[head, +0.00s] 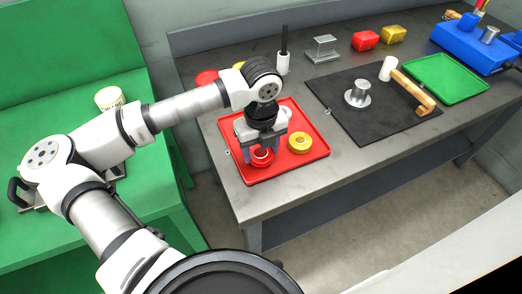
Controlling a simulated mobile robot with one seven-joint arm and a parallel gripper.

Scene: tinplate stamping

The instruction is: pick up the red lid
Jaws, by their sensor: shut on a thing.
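My gripper (261,155) points down over the red tray (309,153) near the bench's front left corner. It is shut on a round red thing (262,160), which looks like the red lid, inside the tray. I cannot tell whether the lid still touches the tray floor. A round yellow piece (300,142) lies in the tray just right of my gripper. Part of the tray is hidden behind my arm.
A green tray (446,79) and blue machine (475,42) stand at right. Red (365,40) and yellow (393,34) blocks lie behind. A green bench (70,110) is at left.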

